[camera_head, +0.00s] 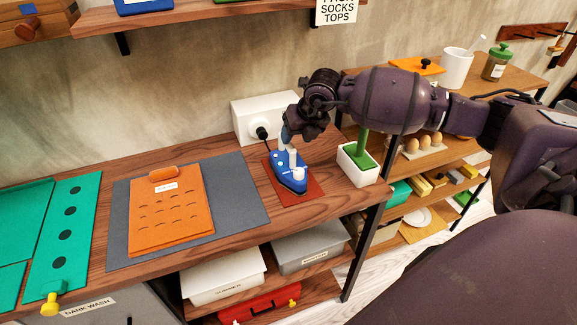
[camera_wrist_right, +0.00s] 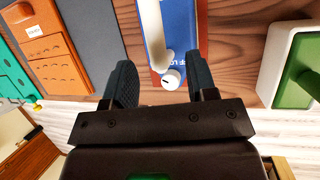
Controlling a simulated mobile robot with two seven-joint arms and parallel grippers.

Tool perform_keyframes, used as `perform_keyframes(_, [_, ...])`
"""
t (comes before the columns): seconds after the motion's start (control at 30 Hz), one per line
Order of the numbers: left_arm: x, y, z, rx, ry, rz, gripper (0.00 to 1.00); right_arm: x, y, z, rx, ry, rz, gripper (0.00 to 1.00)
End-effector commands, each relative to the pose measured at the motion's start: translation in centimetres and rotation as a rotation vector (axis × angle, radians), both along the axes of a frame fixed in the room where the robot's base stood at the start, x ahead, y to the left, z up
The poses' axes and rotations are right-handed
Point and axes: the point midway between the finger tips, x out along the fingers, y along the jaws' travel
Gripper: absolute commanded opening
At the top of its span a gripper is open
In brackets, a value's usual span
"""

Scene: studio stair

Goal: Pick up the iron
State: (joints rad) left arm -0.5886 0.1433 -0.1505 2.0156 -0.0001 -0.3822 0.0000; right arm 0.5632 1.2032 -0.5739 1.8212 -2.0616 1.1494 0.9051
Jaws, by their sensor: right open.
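The iron (camera_head: 289,181) is blue with a white upright handle and a white knob, and stands on a red mat (camera_head: 315,188) on the wooden worktop. My right gripper (camera_head: 288,136) is just above the iron's rear end, at the handle. In the right wrist view, my right gripper (camera_wrist_right: 162,80) is open, with its two dark fingers on either side of the iron's white knob. The iron (camera_wrist_right: 182,25) shows there beyond the fingertips, with its handle running up the picture. I cannot tell whether a finger touches it. My left gripper is not in view.
A white box (camera_head: 262,112) with a black plug stands behind the iron. A white planter with a green top (camera_head: 357,165) stands close to its right. A grey mat (camera_head: 240,190) with an orange folded board (camera_head: 170,215) lies left. A shelf (camera_head: 200,12) overhangs the back.

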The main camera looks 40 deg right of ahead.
Motion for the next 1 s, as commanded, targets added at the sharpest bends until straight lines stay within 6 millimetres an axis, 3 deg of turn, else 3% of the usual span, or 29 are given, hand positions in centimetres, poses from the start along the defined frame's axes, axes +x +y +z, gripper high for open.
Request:
perform_keyframes(0.17, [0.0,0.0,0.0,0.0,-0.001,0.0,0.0,0.4,0.2,-0.9,0.0,0.0,0.001,0.52])
perform_keyframes(0.5, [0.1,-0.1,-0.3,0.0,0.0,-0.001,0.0,2.0,0.9,-4.7,0.002,0.001,0.0,0.52])
perform_keyframes(0.73, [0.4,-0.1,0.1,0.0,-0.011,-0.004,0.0,2.1,0.9,-4.8,0.001,-0.001,0.0,0.52])
perform_keyframes(0.77, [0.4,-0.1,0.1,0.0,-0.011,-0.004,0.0,2.1,0.9,-4.8,0.001,-0.001,0.0,0.51])
perform_keyframes(1.0, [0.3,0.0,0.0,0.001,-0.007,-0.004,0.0,2.1,0.9,-4.8,0.001,-0.001,0.0,0.14])
